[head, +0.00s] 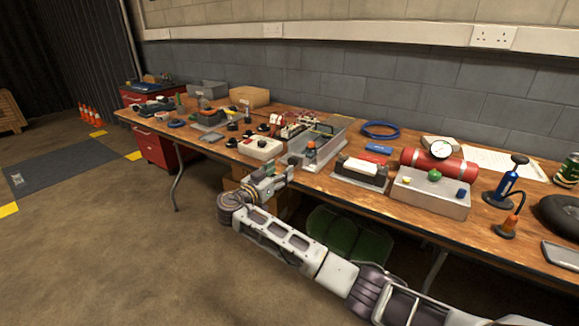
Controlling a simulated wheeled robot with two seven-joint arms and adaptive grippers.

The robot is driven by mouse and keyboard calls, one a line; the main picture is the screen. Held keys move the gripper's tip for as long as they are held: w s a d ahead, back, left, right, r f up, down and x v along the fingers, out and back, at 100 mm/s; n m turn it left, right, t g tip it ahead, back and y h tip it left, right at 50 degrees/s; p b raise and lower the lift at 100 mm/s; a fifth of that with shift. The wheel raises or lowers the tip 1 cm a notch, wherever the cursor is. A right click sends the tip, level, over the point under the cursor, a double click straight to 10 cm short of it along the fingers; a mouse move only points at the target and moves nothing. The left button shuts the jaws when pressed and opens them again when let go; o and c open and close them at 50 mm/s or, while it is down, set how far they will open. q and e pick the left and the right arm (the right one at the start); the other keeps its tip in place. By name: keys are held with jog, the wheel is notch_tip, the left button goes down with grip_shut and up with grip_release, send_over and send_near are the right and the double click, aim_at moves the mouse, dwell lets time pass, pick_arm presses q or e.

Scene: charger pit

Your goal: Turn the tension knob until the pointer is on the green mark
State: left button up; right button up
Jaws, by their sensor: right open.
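My right arm reaches in from the lower right, and its gripper (284,172) is open near the table's front edge, below and right of a white box. The white box (262,149) has a small dark knob and a red part on top. Further right, a grey box (430,194) carries a green knob (434,175), a yellow one and a blue one. A round white gauge (441,149) stands behind it by a red cylinder. I cannot tell which knob is the tension knob. No pointer on a green mark can be made out at this size. My left gripper is out of view.
The long wooden table (370,207) is crowded. A grey open tray (328,150) with an orange-topped item is right of the gripper. A blue pump (504,185) and black tyre (562,214) are at the right. Orange cones (90,114) stand on the floor at left.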

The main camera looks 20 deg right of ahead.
aim_at(291, 161)
jog(key=b+x, duration=0.1)
jog(key=x, duration=0.4)
jog(key=shift+w+d, duration=0.4)
jog(key=shift+d, duration=0.1)
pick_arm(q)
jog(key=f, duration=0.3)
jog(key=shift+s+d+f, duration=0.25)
pick_arm(e)
jog(key=shift+d, duration=0.1)
jog(key=c, duration=1)
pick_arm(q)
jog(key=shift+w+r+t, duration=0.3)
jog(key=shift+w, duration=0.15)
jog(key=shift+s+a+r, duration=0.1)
